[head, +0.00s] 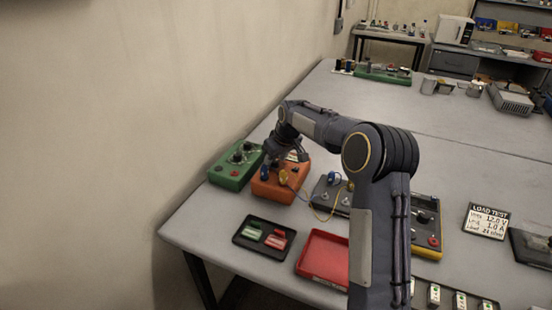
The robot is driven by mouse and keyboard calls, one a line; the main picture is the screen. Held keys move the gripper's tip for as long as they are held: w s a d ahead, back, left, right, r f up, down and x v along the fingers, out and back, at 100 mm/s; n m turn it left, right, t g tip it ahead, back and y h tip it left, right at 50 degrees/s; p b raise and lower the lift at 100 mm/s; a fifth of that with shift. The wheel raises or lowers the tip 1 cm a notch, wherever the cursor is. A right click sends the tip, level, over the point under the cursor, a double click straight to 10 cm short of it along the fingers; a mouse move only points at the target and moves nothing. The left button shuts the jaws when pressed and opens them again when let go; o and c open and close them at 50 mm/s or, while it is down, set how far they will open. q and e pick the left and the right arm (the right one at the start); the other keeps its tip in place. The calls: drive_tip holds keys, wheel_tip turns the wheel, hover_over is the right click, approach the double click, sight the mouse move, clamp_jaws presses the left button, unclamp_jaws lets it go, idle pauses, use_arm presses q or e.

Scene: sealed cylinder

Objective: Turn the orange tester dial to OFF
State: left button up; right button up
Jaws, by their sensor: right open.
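The orange tester (276,187) is a box on the near left part of the grey table. Coloured plugs or knobs show on its top, one blue and one yellow. My right arm reaches over from the lower right, and my right gripper (284,158) points down over the back of the tester's top. The gripper is open. It hides part of the tester's top, so the dial and its setting cannot be made out, nor whether the fingers touch it. My left gripper is not in view.
A green box (236,166) with knobs stands close left of the tester. A black tray (263,239) with red and green items and a red tray (323,255) lie in front. A dark device (330,194) with a yellow wire sits right. A load test sign (486,221) stands further right.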

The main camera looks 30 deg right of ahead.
drive_tip(key=c, duration=1)
drive_tip(key=n+p, duration=0.1)
drive_tip(key=n, duration=0.1)
drive_tip(key=n+y+p, duration=0.1)
drive_tip(key=shift+w+d+r+n+g, duration=0.1)
drive_tip(key=shift+d+r+n+g, duration=0.1)
drive_tip(key=shift+n+g, duration=0.15)
drive_tip(key=n+y+p, duration=0.1)
drive_tip(key=n, duration=0.1)
drive_tip(key=n+g+p, duration=0.1)
drive_tip(key=n+p, duration=0.1)
drive_tip(key=shift+w+n+y, duration=0.1)
drive_tip(key=shift+n+y, duration=0.25)
drive_tip(key=shift+y, duration=0.05)
drive_tip(key=n+p, duration=0.2)
drive_tip(key=n+g+p, duration=0.1)
drive_tip(key=n, duration=0.1)
drive_tip(key=shift+w+d+g+y+p, duration=0.1)
drive_tip(key=shift+w+g+y+p, duration=0.05)
drive_tip(key=shift+g+y+p, duration=0.15)
drive_tip(key=shift+f+n+g+p, duration=0.1)
drive_tip(key=shift+n+g+p, duration=0.55)
drive_tip(key=shift+n+p, duration=0.95)
drive_tip(key=shift+n, duration=0.3)
